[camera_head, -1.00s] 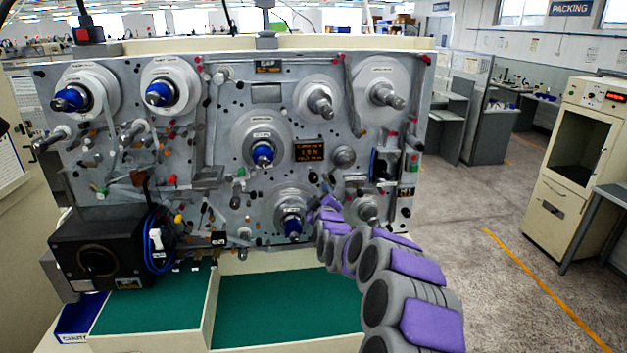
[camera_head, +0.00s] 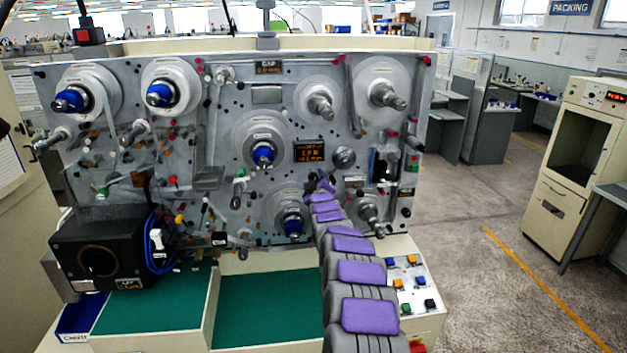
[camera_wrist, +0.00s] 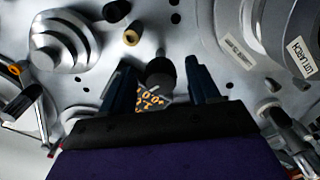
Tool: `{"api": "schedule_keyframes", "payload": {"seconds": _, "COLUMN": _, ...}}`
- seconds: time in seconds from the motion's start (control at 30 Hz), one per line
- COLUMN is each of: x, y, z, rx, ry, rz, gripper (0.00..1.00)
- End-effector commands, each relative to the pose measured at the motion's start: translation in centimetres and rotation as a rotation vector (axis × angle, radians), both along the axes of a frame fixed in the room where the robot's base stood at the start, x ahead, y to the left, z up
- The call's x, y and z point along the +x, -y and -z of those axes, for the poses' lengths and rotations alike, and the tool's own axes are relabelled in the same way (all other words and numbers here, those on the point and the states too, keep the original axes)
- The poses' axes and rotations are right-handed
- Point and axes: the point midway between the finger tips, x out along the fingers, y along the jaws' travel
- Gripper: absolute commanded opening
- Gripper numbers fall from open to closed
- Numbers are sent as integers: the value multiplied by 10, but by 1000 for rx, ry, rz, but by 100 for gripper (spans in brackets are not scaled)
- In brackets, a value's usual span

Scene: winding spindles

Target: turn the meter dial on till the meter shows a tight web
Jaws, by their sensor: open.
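The meter (camera_head: 310,151) is a small dark display with orange text, right of centre on the grey winding panel. Its middle line looks like "1.0 N"; the lowest line is too small to read surely. My gripper (camera_head: 319,186) is just below the meter, in front of the panel. In the wrist view, a dark round knob (camera_wrist: 160,73), seemingly the meter dial, stands between the two fingers of my open gripper (camera_wrist: 165,75). I see gaps on both sides of it. Part of the meter's orange text (camera_wrist: 150,101) shows between the fingers, partly hidden by the gripper body.
A blue-hubbed spindle (camera_head: 292,226) is below left of the gripper, and a grey spindle (camera_head: 370,212) is to its right. A round grey knob (camera_head: 343,157) is right of the meter. A button panel (camera_head: 408,285) is beside my arm. The green surface (camera_head: 268,305) is clear.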

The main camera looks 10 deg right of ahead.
Motion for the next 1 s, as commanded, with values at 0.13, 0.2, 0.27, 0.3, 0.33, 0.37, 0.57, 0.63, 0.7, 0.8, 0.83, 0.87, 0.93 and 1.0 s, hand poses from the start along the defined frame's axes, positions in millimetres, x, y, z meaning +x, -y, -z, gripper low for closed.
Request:
{"api": "schedule_keyframes", "payload": {"seconds": 0.13, "x": 10, "y": 0, "z": 0, "rx": -2, "ry": -1, "rz": 0, "gripper": 61}}
{"api": "schedule_keyframes", "payload": {"seconds": 0.2, "x": 13, "y": 0, "z": 0, "rx": 1, "ry": -1, "rz": 0, "gripper": 61}}
{"api": "schedule_keyframes", "payload": {"seconds": 0.27, "x": 15, "y": -1, "z": 0, "rx": 1, "ry": -1, "rz": -1, "gripper": 61}}
{"api": "schedule_keyframes", "payload": {"seconds": 0.3, "x": 16, "y": -1, "z": 0, "rx": 2, "ry": 0, "rz": -1, "gripper": 61}}
{"api": "schedule_keyframes", "payload": {"seconds": 0.33, "x": 16, "y": -2, "z": 0, "rx": 3, "ry": 1, "rz": -2, "gripper": 61}}
{"api": "schedule_keyframes", "payload": {"seconds": 0.37, "x": 17, "y": -2, "z": 0, "rx": 3, "ry": 0, "rz": -3, "gripper": 61}}
{"api": "schedule_keyframes", "payload": {"seconds": 0.57, "x": 17, "y": -2, "z": 0, "rx": 5, "ry": 0, "rz": -3, "gripper": 61}}
{"api": "schedule_keyframes", "payload": {"seconds": 0.63, "x": 17, "y": -2, "z": 0, "rx": 4, "ry": 0, "rz": -3, "gripper": 61}}
{"api": "schedule_keyframes", "payload": {"seconds": 0.7, "x": 17, "y": -2, "z": 0, "rx": 4, "ry": 0, "rz": -3, "gripper": 58}}
{"api": "schedule_keyframes", "payload": {"seconds": 0.8, "x": 17, "y": -2, "z": 0, "rx": 4, "ry": 0, "rz": -3, "gripper": 48}}
{"api": "schedule_keyframes", "payload": {"seconds": 0.83, "x": 17, "y": -2, "z": 1, "rx": 4, "ry": -1, "rz": -2, "gripper": 46}}
{"api": "schedule_keyframes", "payload": {"seconds": 0.87, "x": 17, "y": -2, "z": 1, "rx": 4, "ry": -1, "rz": -2, "gripper": 43}}
{"api": "schedule_keyframes", "payload": {"seconds": 0.93, "x": 17, "y": -2, "z": 1, "rx": 4, "ry": -1, "rz": -2, "gripper": 36}}
{"api": "schedule_keyframes", "payload": {"seconds": 1.0, "x": 17, "y": -2, "z": 1, "rx": 4, "ry": -1, "rz": -2, "gripper": 29}}
